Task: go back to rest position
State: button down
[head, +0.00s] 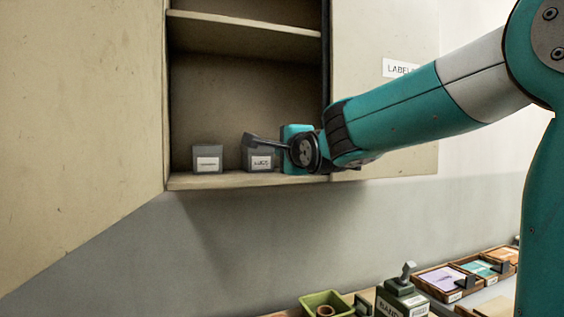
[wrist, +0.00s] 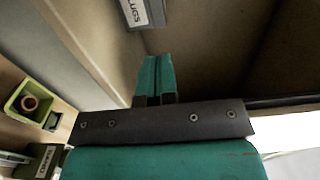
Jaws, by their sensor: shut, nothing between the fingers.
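My gripper (head: 297,148) is at the lower right of the open cabinet (head: 245,90), just above its bottom shelf. In the wrist view its teal fingers (wrist: 154,76) are together, with nothing between them. A grey box with a white label, apparently reading LUGS (head: 260,159), stands on the shelf just left of my gripper. It also shows at the top of the wrist view (wrist: 142,12), apart from the fingertips. The arm's wrist hides part of the cabinet's lower right corner.
A second grey labelled box (head: 207,160) stands further left on the shelf. An upper shelf (head: 245,25) crosses the cabinet, and open doors (head: 80,120) flank it. Below are a green bin (head: 342,299), a BANDS box (head: 402,300) and wooden trays (head: 436,292).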

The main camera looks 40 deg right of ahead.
jog(key=s+a+f+n+g+y, duration=0.3)
jog(key=a+f+n+y, duration=0.1)
jog(key=a+f+n, duration=0.3)
jog(key=s+a+f+n+g+y, duration=0.3)
jog(key=s+a+f+n+g, duration=0.15)
jog(key=a+f, duration=0.4)
jog(key=s+a+f+n+g+y, duration=0.1)
jog(key=s+a+f+n+g, duration=0.4)
jog(key=s+n, duration=0.3)
jog(key=s+a+f+n+g+y, duration=0.1)
jog(key=s+a+f+n+g, duration=0.3)
jog(key=s+n, duration=0.5)
jog(key=s+f+g, duration=0.1)
jog(key=s, duration=0.2)
jog(key=shift+s+a+f, duration=0.15)
jog(key=shift+s+a, duration=0.05)
jog(key=shift+a, duration=0.2)
